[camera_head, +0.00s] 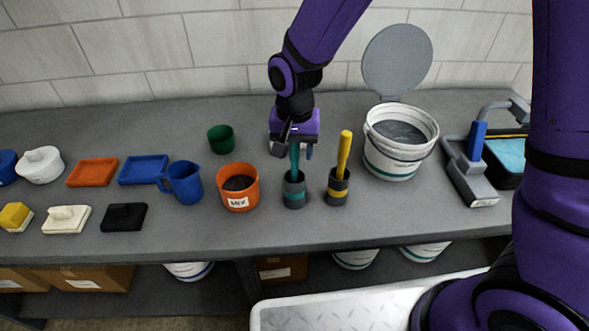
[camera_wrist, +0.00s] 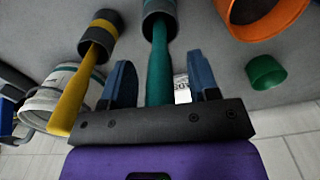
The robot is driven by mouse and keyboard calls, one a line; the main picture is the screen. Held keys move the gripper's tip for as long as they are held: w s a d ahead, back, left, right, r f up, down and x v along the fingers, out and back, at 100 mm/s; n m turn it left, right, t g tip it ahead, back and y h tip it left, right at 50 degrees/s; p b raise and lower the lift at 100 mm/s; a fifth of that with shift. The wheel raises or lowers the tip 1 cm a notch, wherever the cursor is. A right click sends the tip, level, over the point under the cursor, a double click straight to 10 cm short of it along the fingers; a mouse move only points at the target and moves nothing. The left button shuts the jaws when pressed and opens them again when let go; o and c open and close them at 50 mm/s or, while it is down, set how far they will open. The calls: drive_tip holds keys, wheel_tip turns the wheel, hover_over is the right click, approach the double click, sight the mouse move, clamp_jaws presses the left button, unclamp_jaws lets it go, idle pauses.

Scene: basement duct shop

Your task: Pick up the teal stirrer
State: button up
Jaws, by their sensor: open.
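The teal stirrer (camera_head: 294,160) stands upright in a dark grey holder with a teal band (camera_head: 294,191), in the middle of the bench. In the wrist view its teal handle (camera_wrist: 158,70) runs between my two blue fingers, with clear gaps on both sides. My gripper (camera_head: 295,151) is open around the upper part of the handle, and I see no finger touching it. The handle's top end is hidden behind the gripper body in the wrist view. The stirrer's lower end is hidden inside the holder.
A yellow stirrer (camera_head: 344,155) in a similar holder (camera_head: 338,187) stands close on the right. An orange MIX tub (camera_head: 239,188) is on the left, with a green cup (camera_head: 221,139) behind. A white bucket (camera_head: 392,160) with raised lid stands back right. The front strip of bench is clear.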

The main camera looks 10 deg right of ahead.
drive_tip(key=shift+c, duration=0.5)
drive_tip(key=c, duration=0.9)
drive_tip(key=shift+r, duration=0.15)
